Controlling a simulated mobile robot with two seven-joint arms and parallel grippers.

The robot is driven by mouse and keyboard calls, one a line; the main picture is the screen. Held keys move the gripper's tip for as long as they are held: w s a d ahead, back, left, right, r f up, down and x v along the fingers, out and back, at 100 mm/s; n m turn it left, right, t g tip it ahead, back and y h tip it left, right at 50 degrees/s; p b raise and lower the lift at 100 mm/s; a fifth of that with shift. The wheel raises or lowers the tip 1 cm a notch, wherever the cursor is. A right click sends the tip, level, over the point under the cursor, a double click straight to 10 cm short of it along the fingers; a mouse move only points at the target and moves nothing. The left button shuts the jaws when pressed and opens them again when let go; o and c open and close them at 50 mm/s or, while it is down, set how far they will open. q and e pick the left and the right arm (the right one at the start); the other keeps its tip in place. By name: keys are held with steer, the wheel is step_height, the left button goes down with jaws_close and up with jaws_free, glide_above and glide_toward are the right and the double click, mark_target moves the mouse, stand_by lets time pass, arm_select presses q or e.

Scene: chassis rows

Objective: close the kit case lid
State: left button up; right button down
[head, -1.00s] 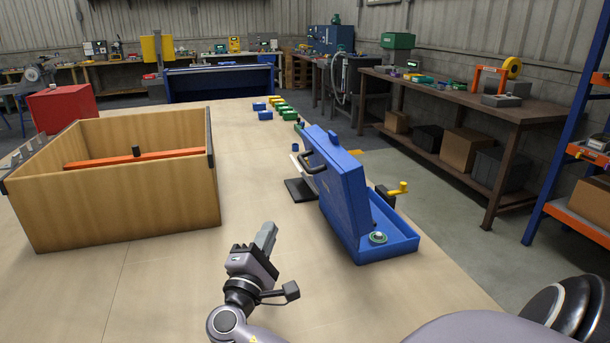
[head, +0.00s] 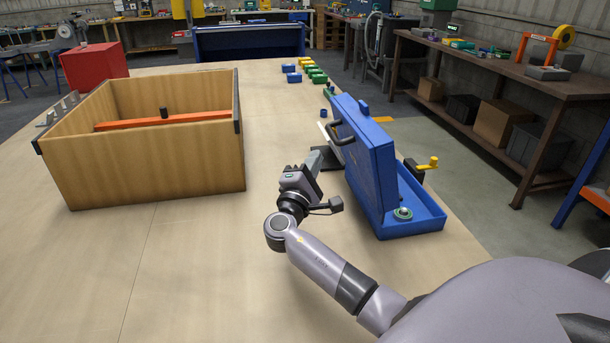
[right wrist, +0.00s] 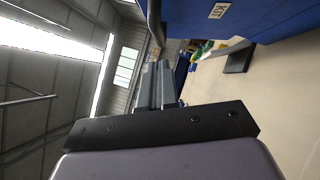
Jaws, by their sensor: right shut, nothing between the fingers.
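The blue kit case (head: 418,218) stands open near the right edge of the table. Its lid (head: 372,160) is raised upright, with a dark handle (head: 341,132) on its left face. My right gripper (head: 317,160) is shut and empty, just left of the lid and below the handle. In the right wrist view the gripper's fingers (right wrist: 156,85) point toward the handle (right wrist: 155,22), and the lid face (right wrist: 230,18) with a "KIT" label fills the top right. I cannot tell whether the fingers touch the lid. My left gripper is out of view.
A wooden box (head: 150,165) with an orange bar (head: 165,121) stands on the left of the table (head: 200,270). Small blue, green and yellow blocks (head: 310,72) lie at the far end. A yellow-handled clamp (head: 428,163) is behind the case. The near left table is clear.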

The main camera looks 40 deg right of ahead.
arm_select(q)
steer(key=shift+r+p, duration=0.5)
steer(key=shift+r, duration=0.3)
arm_select(e)
steer(key=shift+s+d+r, duration=0.3)
steer(key=shift+d+r, duration=0.1)
steer(key=shift+d, duration=0.35)
steer(key=shift+s+d+r, duration=0.3)
steer(key=shift+d+r, duration=0.1)
steer(key=shift+d, duration=0.3)
